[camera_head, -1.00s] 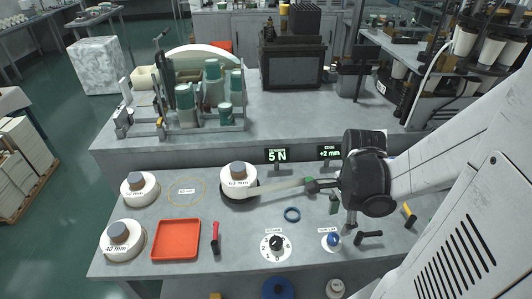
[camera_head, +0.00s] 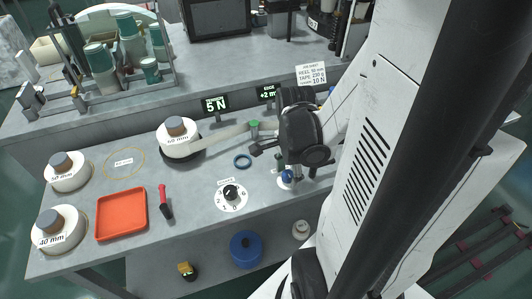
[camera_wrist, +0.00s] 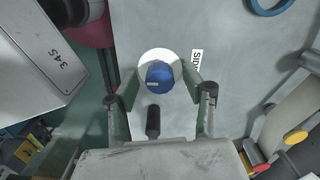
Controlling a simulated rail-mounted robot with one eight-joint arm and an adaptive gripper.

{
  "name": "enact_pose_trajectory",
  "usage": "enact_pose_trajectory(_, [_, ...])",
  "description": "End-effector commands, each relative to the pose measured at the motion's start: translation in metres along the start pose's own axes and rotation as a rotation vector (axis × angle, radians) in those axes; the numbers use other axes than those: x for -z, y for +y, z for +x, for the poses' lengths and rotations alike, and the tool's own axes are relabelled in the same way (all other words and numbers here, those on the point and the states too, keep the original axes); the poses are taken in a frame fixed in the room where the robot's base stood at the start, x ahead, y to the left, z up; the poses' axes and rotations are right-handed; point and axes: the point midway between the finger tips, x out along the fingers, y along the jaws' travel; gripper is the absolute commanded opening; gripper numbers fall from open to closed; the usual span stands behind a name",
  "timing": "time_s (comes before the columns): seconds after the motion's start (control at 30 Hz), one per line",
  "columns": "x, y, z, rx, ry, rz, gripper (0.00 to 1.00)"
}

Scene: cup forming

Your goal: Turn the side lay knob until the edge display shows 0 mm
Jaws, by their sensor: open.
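The side lay knob (camera_head: 287,176) is a small blue knob on a white round dial near the front of the bench. In the wrist view the blue knob (camera_wrist: 160,74) sits between my two green-sided fingers, with a printed label beside the dial. My gripper (camera_wrist: 158,80) is open around the knob, pointing down, with gaps visible on both sides; its height above the knob is hard to tell. In the head view my gripper (camera_head: 292,168) is right at the knob and partly covers it. The edge display (camera_head: 267,93) reads +2 mm, its right end hidden by my arm.
A tension display (camera_head: 215,104) reads 5 N. A black peg (camera_wrist: 153,122) stands close to the knob. A red tray (camera_head: 121,213) is farther left.

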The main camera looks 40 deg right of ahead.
Motion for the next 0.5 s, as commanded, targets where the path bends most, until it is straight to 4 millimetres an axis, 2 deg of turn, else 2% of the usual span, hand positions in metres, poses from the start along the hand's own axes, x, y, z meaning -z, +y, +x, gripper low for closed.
enact_pose_trajectory(0.2, [0.0000, 0.0000, -0.0003, 0.000, 0.000, 0.000, 0.46])
enact_pose_trajectory(0.5, [0.0000, 0.0000, -0.0003, 0.000, 0.000, 0.000, 0.06])
